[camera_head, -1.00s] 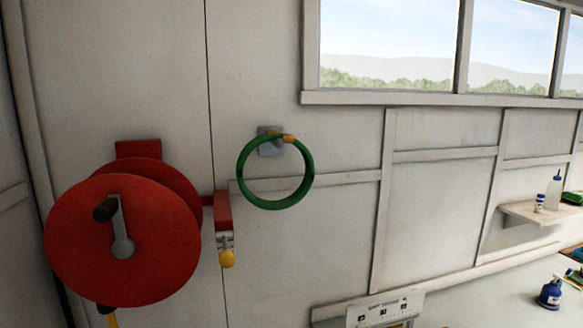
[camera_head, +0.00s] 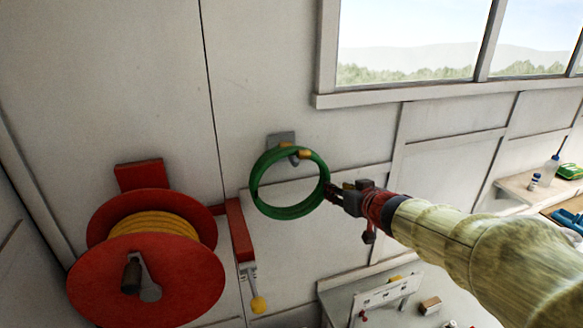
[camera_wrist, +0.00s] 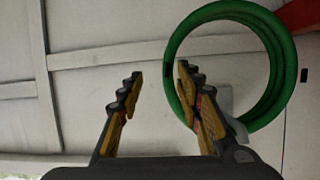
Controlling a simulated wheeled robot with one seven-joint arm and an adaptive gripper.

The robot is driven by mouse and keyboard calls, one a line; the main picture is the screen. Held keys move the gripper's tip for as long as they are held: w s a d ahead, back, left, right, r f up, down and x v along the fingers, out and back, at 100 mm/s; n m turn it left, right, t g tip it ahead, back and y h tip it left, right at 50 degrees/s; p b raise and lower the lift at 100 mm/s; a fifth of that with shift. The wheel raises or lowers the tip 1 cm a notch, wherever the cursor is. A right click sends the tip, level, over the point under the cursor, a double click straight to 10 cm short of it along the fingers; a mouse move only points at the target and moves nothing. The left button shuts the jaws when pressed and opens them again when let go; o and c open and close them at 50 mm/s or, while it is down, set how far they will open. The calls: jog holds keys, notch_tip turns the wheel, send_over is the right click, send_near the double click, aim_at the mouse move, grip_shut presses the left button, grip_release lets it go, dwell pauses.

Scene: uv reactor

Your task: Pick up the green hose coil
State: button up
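The green hose coil (camera_head: 290,213) hangs on a grey wall bracket (camera_head: 281,140), with brass-coloured ends near its top. My gripper (camera_head: 333,191) reaches in from the right, its tips at the right side of the coil in the head view. In the wrist view the coil (camera_wrist: 272,113) is at upper right, and my gripper (camera_wrist: 155,85) is open with its two fingers well apart. The right finger overlaps the coil's left edge in that view. Nothing is seen between the fingers, and I cannot tell whether the finger touches the coil.
A red hose reel (camera_head: 185,279) with yellow hose is on the wall at left. A red bracket (camera_head: 239,230) with a yellow-knobbed lever sits between reel and coil. A window (camera_head: 410,40) is above right. A bench with small items (camera_head: 430,305) lies below right.

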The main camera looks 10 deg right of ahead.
jog(key=shift+y, duration=0.3)
jog(key=x, duration=0.5)
jog(key=a+b+x, duration=0.1)
jog(key=x, duration=0.2)
jog(key=shift+w, duration=0.1)
jog(key=shift+r, duration=0.15)
jog(key=shift+c, duration=0.5)
jog(key=c, duration=0.7)
grip_shut()
